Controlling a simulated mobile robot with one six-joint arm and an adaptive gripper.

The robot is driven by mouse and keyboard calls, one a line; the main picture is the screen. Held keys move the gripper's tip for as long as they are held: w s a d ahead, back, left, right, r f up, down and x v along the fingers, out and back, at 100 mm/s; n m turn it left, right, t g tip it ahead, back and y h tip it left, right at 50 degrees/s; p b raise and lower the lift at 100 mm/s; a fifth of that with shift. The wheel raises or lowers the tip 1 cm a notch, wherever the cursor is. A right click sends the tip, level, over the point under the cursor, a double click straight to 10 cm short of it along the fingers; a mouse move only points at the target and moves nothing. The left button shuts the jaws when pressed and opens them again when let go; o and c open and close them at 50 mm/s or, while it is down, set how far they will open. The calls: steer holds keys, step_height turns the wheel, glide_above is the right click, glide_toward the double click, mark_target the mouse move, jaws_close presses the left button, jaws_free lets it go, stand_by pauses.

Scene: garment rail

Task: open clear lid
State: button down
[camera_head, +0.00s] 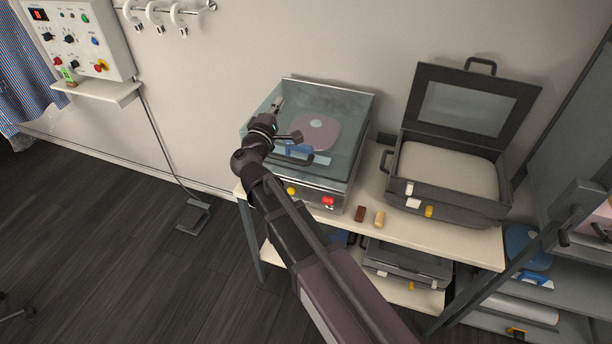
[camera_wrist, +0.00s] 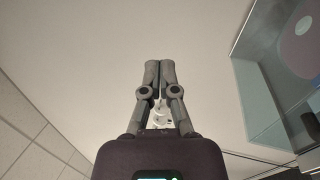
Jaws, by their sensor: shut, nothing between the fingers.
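The clear lid (camera_head: 353,108) covers a grey box (camera_head: 325,180) on the bench in the head view and looks shut. A dark handle (camera_head: 290,159) sits at its front edge. A mauve pad and a blue piece show through the lid. My gripper (camera_head: 278,103) is over the left part of the lid in the head view; its height above it is hard to judge. In the wrist view my gripper (camera_wrist: 160,65) is shut and empty, pointing at the pale wall. The clear lid (camera_wrist: 262,95) is at the right there, apart from the fingers.
An open dark case (camera_head: 455,175) stands to the right on the bench (camera_head: 400,238). A brown block (camera_head: 360,213) and a tan block (camera_head: 379,219) lie in front. A control box (camera_head: 85,40) and hooks on a rail (camera_head: 180,14) are on the wall at left.

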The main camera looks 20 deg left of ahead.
steer(key=s+d+f+n+t+h+b, duration=0.1)
steer(key=f+n+b, duration=0.4)
steer(key=f+b, duration=1.2)
steer(key=s+d+f+n+t+h+b, duration=0.1)
steer(key=d+f+n+t+h+b, duration=0.2)
steer(key=f+b, duration=1.3)
steer(key=shift+s+d+f+n+t+h+b, duration=0.5)
steer(key=shift+n+b, duration=1.1)
steer(key=shift+b, duration=2.1)
steer(key=shift+w+a+r, duration=0.25)
steer(key=shift+w+r, duration=0.05)
steer(key=shift+r, duration=0.05)
steer(key=shift+p+x, duration=3.5)
steer(key=shift+x, duration=1.35)
steer(key=shift+s+a+r+y, duration=0.1)
steer(key=shift+r+y, duration=0.15)
steer(key=shift+y, duration=0.05)
